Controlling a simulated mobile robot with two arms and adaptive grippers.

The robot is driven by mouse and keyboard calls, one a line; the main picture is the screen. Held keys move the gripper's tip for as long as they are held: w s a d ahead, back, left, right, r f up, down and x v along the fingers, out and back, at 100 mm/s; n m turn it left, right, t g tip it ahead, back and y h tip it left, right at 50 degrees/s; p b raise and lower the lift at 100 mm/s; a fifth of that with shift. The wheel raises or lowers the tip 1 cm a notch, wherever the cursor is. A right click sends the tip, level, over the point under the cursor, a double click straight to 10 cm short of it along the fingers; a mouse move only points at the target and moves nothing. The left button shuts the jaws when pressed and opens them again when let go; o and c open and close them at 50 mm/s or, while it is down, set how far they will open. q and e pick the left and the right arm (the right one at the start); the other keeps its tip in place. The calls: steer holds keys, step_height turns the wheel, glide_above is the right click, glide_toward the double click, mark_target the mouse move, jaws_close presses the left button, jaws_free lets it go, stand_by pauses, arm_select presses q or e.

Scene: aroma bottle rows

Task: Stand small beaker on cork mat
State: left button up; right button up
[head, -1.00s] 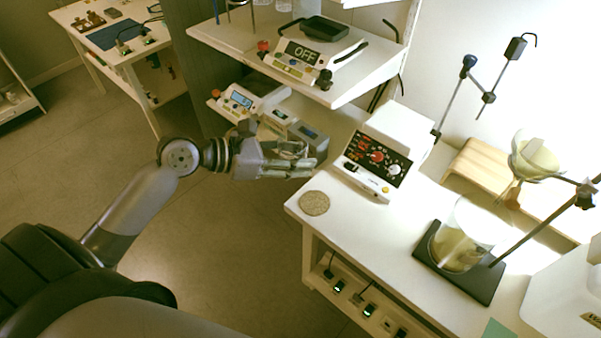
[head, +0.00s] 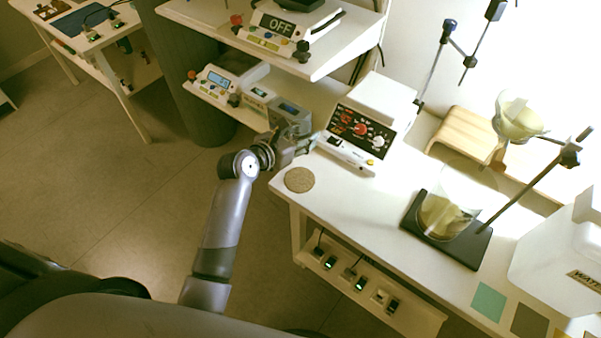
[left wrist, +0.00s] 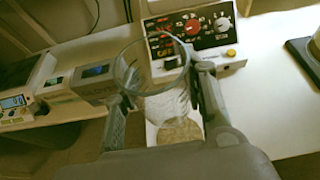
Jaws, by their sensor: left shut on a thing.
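The small beaker (left wrist: 152,75) is clear glass and sits between the two fingers of my left gripper (left wrist: 160,90) in the left wrist view. The left gripper (head: 304,141) is shut on it, and in the head view the glass is hard to make out. The round cork mat (head: 299,179) lies bare on the near left corner of the white bench, in front of the gripper. In the left wrist view the mat (left wrist: 180,132) shows between the fingers, below the beaker. My right gripper is not in view.
A white device with a black panel and red knob (head: 360,130) stands right behind the mat. A large beaker (head: 446,215) stands on a black stand base to the right. Bare bench (head: 340,203) lies between. A shelf (head: 330,58) juts out above the back left.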

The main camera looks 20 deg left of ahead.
arm_select(q)
steer(key=b, duration=0.2)
glide_above(301, 178)
step_height(301, 178, down, 10)
steer(key=shift+f, duration=0.25)
steer(key=shift+f+b, duration=0.7)
steer(key=shift+f, duration=1.45)
steer(key=shift+f, duration=0.2)
steer(key=o, duration=1.2)
steer(key=shift+c, duration=0.2)
steer(key=shift+r, duration=0.1)
